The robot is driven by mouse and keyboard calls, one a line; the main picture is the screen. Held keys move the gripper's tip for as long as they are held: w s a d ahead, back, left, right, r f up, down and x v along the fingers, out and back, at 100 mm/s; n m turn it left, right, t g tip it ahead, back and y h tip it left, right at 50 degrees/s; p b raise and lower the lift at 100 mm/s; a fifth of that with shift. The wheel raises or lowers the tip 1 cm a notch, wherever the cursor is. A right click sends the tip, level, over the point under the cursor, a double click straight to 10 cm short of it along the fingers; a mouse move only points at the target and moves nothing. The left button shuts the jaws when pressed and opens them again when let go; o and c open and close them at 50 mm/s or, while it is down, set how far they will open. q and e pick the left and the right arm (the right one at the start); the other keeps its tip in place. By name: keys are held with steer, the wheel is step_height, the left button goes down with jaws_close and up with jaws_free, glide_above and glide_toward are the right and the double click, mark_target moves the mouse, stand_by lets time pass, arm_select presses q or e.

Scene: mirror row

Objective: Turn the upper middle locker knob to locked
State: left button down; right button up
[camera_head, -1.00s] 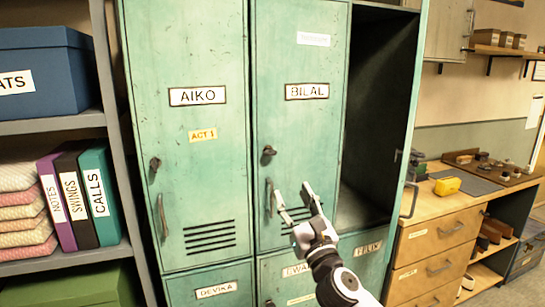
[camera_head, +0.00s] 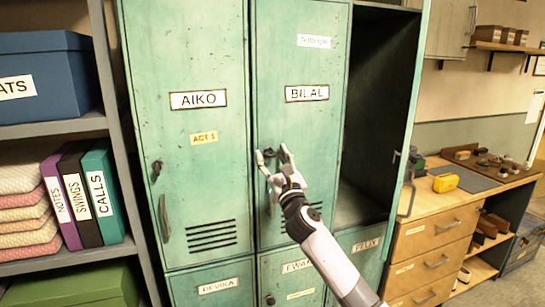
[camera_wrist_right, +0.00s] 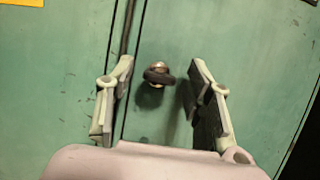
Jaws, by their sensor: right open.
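The upper middle locker door (camera_head: 300,60) is green, labelled BILAL, and stands shut. Its dark knob (camera_head: 270,153) sits near the door's left edge, below the name label. In the right wrist view the knob (camera_wrist_right: 158,76) is a dark bar across a metal stem, lying roughly level. My right gripper (camera_head: 272,155) is open at the knob in the head view. In the right wrist view its fingers (camera_wrist_right: 158,90) stand on either side of the knob, with a gap to each side. My left gripper is in neither view.
The AIKO locker door (camera_head: 187,60) is at the left with its own knob (camera_head: 157,167). An open, dark locker bay (camera_head: 375,110) lies to the right. A door handle (camera_head: 271,195) is below the knob. A shelf unit (camera_head: 105,122) stands far left, a wooden workbench (camera_head: 435,240) right.

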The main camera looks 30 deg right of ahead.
steer(key=shift+c, duration=0.6)
jaws_close()
